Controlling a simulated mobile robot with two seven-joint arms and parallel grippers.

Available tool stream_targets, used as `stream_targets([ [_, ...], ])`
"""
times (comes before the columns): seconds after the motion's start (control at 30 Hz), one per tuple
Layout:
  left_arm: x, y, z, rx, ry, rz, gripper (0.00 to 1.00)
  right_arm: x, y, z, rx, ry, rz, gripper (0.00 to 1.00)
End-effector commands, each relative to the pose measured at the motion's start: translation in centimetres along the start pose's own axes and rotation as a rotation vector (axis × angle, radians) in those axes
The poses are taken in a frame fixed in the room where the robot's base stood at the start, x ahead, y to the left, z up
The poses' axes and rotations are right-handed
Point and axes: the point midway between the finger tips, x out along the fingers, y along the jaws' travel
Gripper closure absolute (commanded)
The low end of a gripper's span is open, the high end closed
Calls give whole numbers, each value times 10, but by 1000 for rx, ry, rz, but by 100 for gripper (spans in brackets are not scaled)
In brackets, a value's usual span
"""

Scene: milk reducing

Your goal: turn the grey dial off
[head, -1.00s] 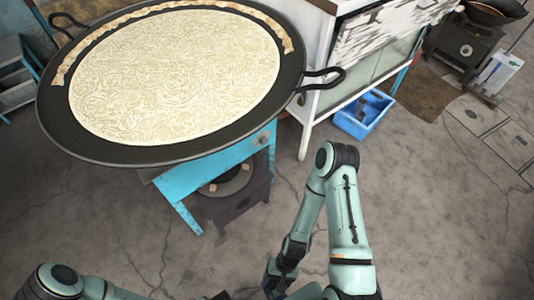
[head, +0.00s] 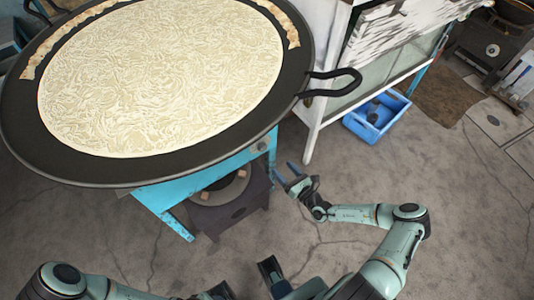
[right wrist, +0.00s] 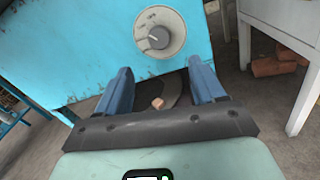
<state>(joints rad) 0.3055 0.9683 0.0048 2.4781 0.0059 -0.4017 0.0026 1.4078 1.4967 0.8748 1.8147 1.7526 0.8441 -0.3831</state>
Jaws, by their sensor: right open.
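The grey dial (right wrist: 160,32) is a round knob with a pointer and markings on the blue front panel of the stove stand. In the head view the dial (head: 262,145) looks small, just under the pan's right edge. My right gripper (head: 286,168) is open and empty, just in front of and below the dial. In the right wrist view its two blue fingers (right wrist: 160,72) are spread, with the dial above and between them, apart from both. Of my left arm only part shows at the lower left; dark parts at the bottom edge do not make its gripper clear.
A large black pan (head: 150,176) with pale milk spreads over the blue stand (head: 205,172). Its handle (head: 335,85) juts out right, above my right gripper. A dark burner (head: 220,190) sits below. A white cabinet (head: 318,100) and blue crate (head: 374,128) stand right.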

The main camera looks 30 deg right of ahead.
Motion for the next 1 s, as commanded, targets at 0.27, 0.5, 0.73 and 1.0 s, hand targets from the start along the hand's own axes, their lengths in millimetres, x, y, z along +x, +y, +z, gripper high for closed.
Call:
stream_targets([
  [0.27, 8, -1, -4, 1, 12, 3, 57, 61, 2, -2, 0, 0, 6, 31],
  [0.5, 13, -2, -8, 2, 22, 5, 57, 97, 2, -2, -1, 1, 8, 31],
  [0.73, 14, -2, -9, 3, 25, 6, 57, 108, 3, -1, -1, 2, 8, 31],
  [1.0, 14, -2, -9, 3, 26, 6, 57, 108, 3, -1, 0, 2, 8, 48],
])
